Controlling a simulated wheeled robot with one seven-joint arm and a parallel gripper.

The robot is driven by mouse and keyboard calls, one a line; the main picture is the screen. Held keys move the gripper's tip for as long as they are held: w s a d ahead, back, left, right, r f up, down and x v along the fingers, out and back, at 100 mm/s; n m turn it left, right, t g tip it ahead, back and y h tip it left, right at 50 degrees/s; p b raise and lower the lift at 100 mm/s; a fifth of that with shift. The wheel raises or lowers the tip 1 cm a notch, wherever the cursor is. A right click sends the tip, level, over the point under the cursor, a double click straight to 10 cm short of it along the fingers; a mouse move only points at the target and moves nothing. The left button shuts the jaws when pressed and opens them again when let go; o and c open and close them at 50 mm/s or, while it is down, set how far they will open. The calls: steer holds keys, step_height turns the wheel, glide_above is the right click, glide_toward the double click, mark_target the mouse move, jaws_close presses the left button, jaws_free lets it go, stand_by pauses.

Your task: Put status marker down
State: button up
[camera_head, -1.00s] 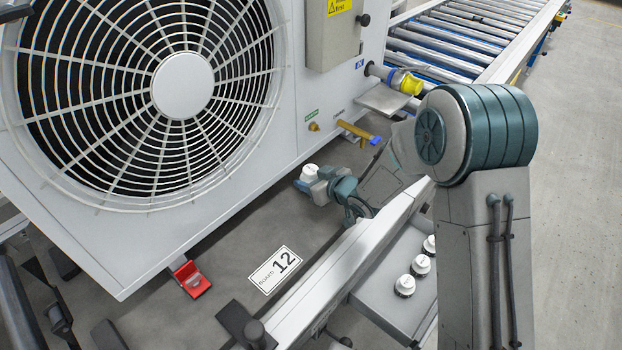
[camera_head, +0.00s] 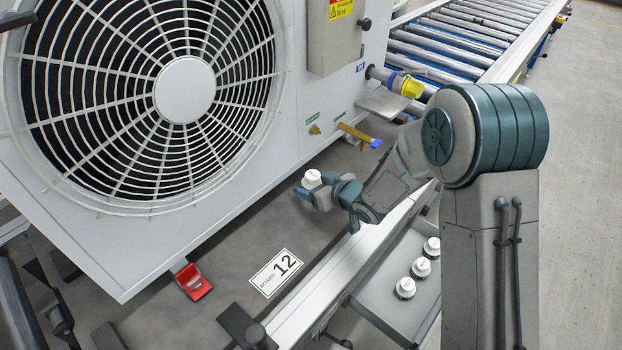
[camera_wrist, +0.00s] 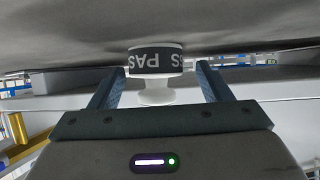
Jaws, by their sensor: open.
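The status marker (camera_head: 312,179) is a small white knob-like piece at my gripper on the grey board (camera_head: 225,262), in front of the fan unit. In the wrist view the marker (camera_wrist: 155,62) shows a black band with white lettering reading "PASS" and a pale stem. The band side meets the grey surface in that picture. My gripper (camera_head: 318,195) is open around the marker; it also shows in the wrist view (camera_wrist: 157,88), with a finger on each side and a visible gap to each. Firm contact with the board is hard to confirm.
The fan unit (camera_head: 240,165) stands close behind my gripper. A yellow-brown valve handle (camera_head: 355,133) with a blue tip sticks out nearby. Several similar markers (camera_head: 420,267) sit in a grey tray (camera_head: 375,300) at right.

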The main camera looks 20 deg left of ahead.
steer(key=v, duration=0.3)
steer(key=p+v, duration=0.1)
steer(key=v, duration=0.6)
steer(key=shift+d+r, duration=0.2)
steer(key=shift+r, duration=0.25)
steer(key=shift+w+d+r, duration=0.1)
steer(key=shift+w+d, duration=0.15)
steer(key=shift+d, duration=0.05)
steer(key=w+d+r+m+t+h, duration=0.1)
steer(key=d+r+m+h, duration=0.15)
steer(key=d, duration=0.55)
steer(key=d+r+m+t+h, duration=0.1)
steer(key=d+m+h, duration=0.1)
steer(key=d+h, duration=0.35)
steer(key=w+d+r+m+h, duration=0.1)
steer(key=d+r+m+h, duration=0.15)
steer(key=d, duration=0.75)
steer(key=s+d+r+m+g, duration=0.2)
steer(key=s+d+m, duration=0.1)
steer(key=s, duration=0.6)
steer(key=s+d+r+m+g+h, duration=0.1)
steer(key=s+d+r+m+g, duration=0.1)
steer(key=s+d, duration=0.3)
steer(key=s+m+g, duration=0.1)
steer(key=s, duration=0.3)
steer(key=shift+s, duration=0.15)
steer(key=shift+d, duration=0.1)
